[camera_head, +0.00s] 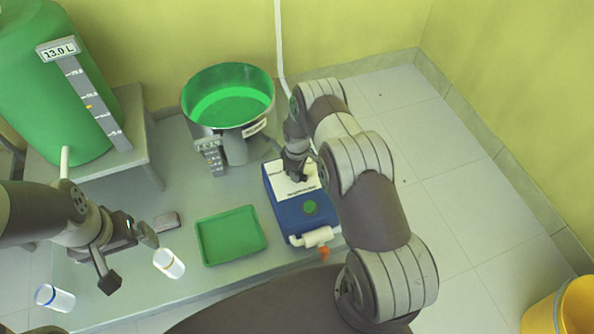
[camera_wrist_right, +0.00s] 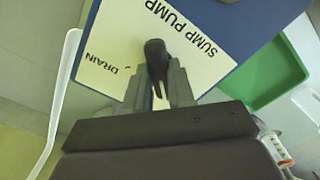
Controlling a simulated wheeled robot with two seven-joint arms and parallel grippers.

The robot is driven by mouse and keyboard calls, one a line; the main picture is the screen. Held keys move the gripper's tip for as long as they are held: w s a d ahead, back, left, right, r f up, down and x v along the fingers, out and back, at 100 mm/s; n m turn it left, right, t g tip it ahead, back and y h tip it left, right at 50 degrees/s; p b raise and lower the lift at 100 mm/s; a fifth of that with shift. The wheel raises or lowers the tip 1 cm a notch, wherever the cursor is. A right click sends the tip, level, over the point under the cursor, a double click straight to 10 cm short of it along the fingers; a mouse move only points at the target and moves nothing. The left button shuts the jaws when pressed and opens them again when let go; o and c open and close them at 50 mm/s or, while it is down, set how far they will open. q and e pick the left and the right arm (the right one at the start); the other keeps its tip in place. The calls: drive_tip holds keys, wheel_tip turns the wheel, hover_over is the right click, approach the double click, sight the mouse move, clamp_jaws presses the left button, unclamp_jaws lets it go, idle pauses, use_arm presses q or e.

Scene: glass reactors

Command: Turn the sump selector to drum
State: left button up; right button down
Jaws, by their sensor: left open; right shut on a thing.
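The sump pump (camera_head: 288,212) is a blue box with a white label plate, standing right of the green tray. In the right wrist view its plate (camera_wrist_right: 195,22) reads SUMP PUMP and DRAIN. The sump selector (camera_wrist_right: 155,52) is a black lever on that plate. My right gripper (camera_wrist_right: 158,92) is shut on the selector, one finger on each side; it also shows over the plate in the head view (camera_head: 297,177). The DRAIN mark is left of the lever; no drum mark is visible. My left gripper (camera_head: 130,256) is open and empty above the table's left part.
A green tray (camera_head: 204,244) lies mid-table, with a steel vessel (camera_head: 190,118) of green liquid behind. A large green tank (camera_head: 30,100) marked 13.0 L stands at back left. Two white containers (camera_head: 170,264) (camera_head: 55,298) are near my left gripper. A yellow bin (camera_head: 545,318) is at lower right.

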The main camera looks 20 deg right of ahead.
idle(0.3)
drive_tip(key=c, duration=1)
unclamp_jaws()
drive_tip(key=shift+o, duration=0.2)
wheel_tip(320, 180, up, 13)
drive_tip(key=p, duration=0.5)
drive_tip(key=shift+f+p, duration=0.2)
drive_tip(key=shift+p, duration=0.2)
